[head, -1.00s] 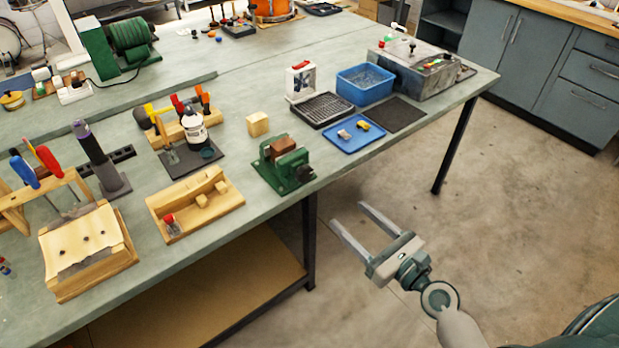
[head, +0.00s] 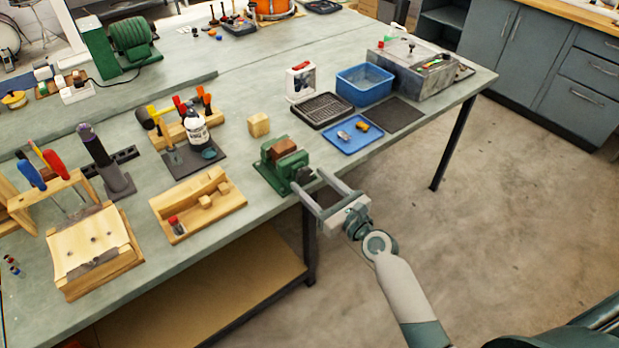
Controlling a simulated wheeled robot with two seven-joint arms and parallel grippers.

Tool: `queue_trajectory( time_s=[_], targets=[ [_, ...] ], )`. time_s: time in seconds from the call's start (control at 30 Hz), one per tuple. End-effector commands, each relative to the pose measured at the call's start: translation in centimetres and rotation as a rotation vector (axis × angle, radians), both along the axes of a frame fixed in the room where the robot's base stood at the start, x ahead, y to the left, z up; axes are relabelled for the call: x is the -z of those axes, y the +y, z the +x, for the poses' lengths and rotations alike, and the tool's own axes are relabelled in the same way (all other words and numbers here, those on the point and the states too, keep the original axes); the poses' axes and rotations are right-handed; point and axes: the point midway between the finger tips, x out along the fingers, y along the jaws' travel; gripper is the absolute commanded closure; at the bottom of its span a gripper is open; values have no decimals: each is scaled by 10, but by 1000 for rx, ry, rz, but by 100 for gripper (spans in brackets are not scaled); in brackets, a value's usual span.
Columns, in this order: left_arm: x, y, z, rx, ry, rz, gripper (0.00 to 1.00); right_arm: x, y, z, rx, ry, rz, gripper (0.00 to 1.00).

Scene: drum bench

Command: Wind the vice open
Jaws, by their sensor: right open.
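The green vice (head: 279,170) stands at the front edge of the bench. A brown block (head: 283,147) sits between its jaws. The vice's handle side faces the front edge, and my right gripper partly covers it. My right gripper (head: 307,180) is open, its two fingers reaching toward the front of the vice. One fingertip is close to the vice's screw end; I cannot tell whether they touch. Nothing shows held between the fingers. My left gripper is not in view.
A wooden tray (head: 199,233) with small blocks lies left of the vice, and a loose wooden block (head: 258,124) behind it. A blue tray (head: 374,145) with small parts lies to the right. Open floor (head: 480,240) lies in front of the bench (head: 235,160).

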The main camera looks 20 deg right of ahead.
Motion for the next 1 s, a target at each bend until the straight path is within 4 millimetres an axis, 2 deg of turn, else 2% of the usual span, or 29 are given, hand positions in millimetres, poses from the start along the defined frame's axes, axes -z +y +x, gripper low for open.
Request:
queue_trajectory(
  time_s=[0.2,0.5,0.53,0.7,1.0],
  targets=[
    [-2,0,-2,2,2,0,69,0,5,14,1,-1,-1,42],
    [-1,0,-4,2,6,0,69,0,5,15,1,0,-1,42],
    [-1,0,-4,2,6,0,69,0,5,15,1,0,-1,45],
    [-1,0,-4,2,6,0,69,0,5,15,1,0,0,84],
    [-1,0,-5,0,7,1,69,0,5,15,0,-5,-14,83]
  ],
)
